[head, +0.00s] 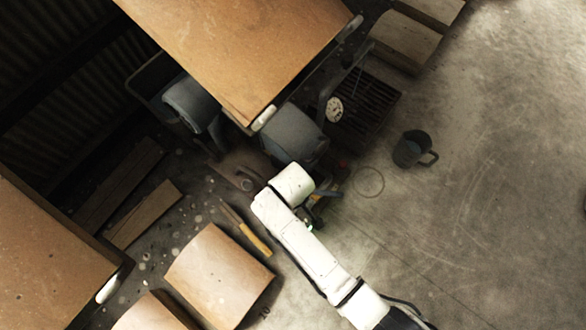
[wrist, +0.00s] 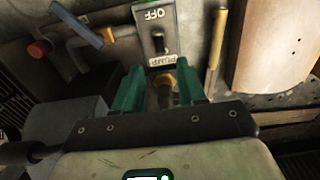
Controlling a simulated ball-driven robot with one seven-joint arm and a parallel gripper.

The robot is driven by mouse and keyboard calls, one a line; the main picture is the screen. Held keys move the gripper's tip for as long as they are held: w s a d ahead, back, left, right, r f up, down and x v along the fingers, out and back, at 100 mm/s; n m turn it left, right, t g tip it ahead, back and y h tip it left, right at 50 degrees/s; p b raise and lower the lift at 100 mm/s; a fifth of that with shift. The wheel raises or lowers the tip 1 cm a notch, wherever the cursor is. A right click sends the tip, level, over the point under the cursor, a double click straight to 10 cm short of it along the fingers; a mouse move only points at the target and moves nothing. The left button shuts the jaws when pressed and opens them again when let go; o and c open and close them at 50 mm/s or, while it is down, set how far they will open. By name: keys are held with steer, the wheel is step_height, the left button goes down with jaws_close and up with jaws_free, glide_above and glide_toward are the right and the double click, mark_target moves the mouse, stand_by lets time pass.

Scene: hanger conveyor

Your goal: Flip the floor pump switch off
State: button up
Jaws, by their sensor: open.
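The pump switch (wrist: 157,38) is a grey plate with a small dark toggle, upper middle of the wrist view. An upside-down OFF label is at its top edge and a PUMP label at its bottom edge. I cannot tell which way the toggle is set. My gripper (wrist: 160,88) is open, its two green fingers apart, just below the plate in the picture. A yellow fitting (wrist: 166,78) shows between the fingers. In the head view my gripper (head: 312,217) is low near the floor, partly covered by my white arm, and I cannot make out the switch there.
A blue lever (wrist: 76,23) on a pipe and a red cap (wrist: 39,48) are left of the switch. A yellow-handled tool (wrist: 215,50) lies right of it. A mug (head: 410,149) stands on open floor. A large brown board (head: 240,45) overhangs the area.

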step_height(320, 180, down, 7)
steer(key=b, duration=0.3)
steer(key=shift+f, duration=0.15)
jaws_close()
stand_by(0.3)
